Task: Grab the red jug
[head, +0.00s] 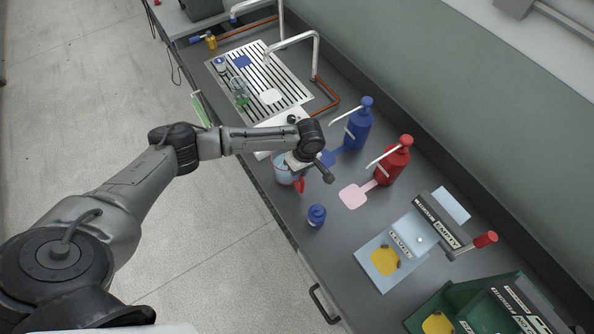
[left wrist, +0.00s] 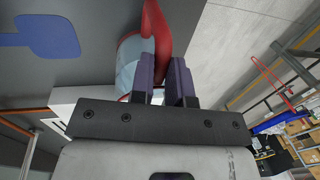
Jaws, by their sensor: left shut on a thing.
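The red jug (head: 284,174) has a clear, bluish body and a red handle. It is at the front edge of the counter, partly hidden under my left arm. My left gripper (head: 299,169) reaches down to it from above and is shut on its red handle. In the left wrist view the red handle (left wrist: 155,28) runs down between the two dark purple fingers of the left gripper (left wrist: 163,82), with the clear body beside it. I cannot tell whether the jug touches the counter. My right gripper is not in view.
A small blue jar (head: 316,215) stands just right of the jug. A blue pump bottle (head: 358,128) and a red pump bottle (head: 394,162) stand behind. A lever device (head: 400,245) and a green crate (head: 425,314) are at the right; a slotted drain board (head: 262,82) is at the back left.

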